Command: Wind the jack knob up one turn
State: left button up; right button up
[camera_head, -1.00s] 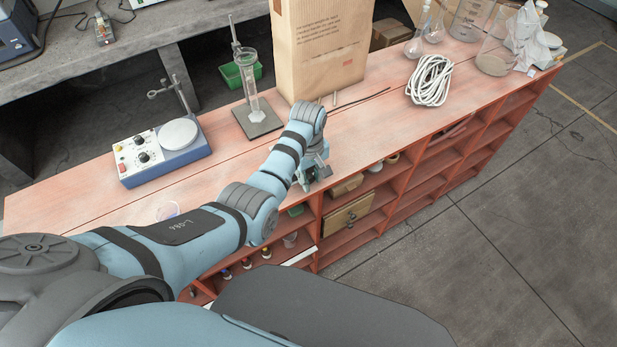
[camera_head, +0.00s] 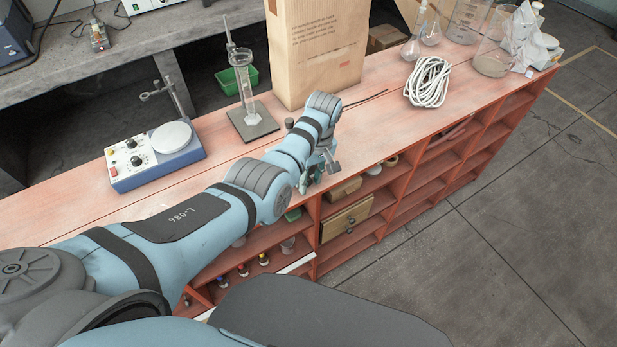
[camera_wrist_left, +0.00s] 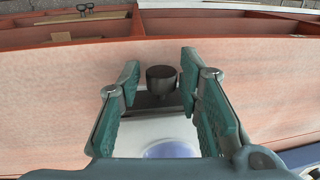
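In the left wrist view a round dark grey knob (camera_wrist_left: 161,78) stands between the two fingers of my left gripper (camera_wrist_left: 160,72). The fingers are apart, with a narrow gap showing on each side of the knob. A dark plate (camera_wrist_left: 157,101) shows below the knob, and a white surface with a bluish disc lies lower still, partly hidden by the gripper. In the head view my left gripper (camera_head: 320,164) is low over the front edge of the red bench; the arm hides much of what is there. My right gripper is out of view.
On the red bench (camera_head: 375,115) stand a blue and white stirrer (camera_head: 160,158), a glass cylinder on a dark base, a paper bag (camera_head: 316,50) and a coiled white cable (camera_head: 428,82). A small dark grey thing (camera_head: 289,123) shows just behind my arm. Open shelves lie below the front edge.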

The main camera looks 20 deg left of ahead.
pick_arm(q)
notch_tip(320, 180, up, 8)
jog(key=shift+w+d+f, duration=0.25)
jog(key=shift+w+d, duration=0.1)
jog(key=shift+w, duration=0.05)
